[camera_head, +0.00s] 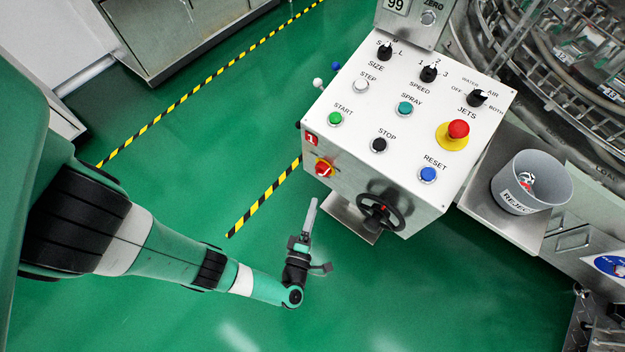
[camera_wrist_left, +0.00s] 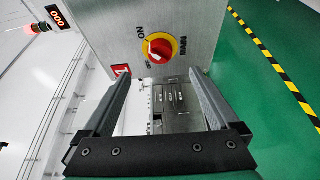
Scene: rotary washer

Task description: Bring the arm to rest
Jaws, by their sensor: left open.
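My left gripper (camera_head: 311,208) is in front of the lower left side of the white control box (camera_head: 400,115), with its fingers pointing up toward it. It is open, with nothing between its two fingers in the wrist view (camera_wrist_left: 160,84). A red rotary switch on a yellow disc (camera_head: 325,169) is on the box's side, beyond the fingertips. It also shows in the wrist view (camera_wrist_left: 160,48), above and between the fingers and apart from them. My right gripper is not in view.
A black handwheel (camera_head: 380,211) sticks out of the box just right of the gripper. A grey reject bin (camera_head: 530,182) stands on a shelf farther right. The green floor (camera_head: 420,300) below is clear. Yellow-black tape (camera_head: 265,196) marks the floor.

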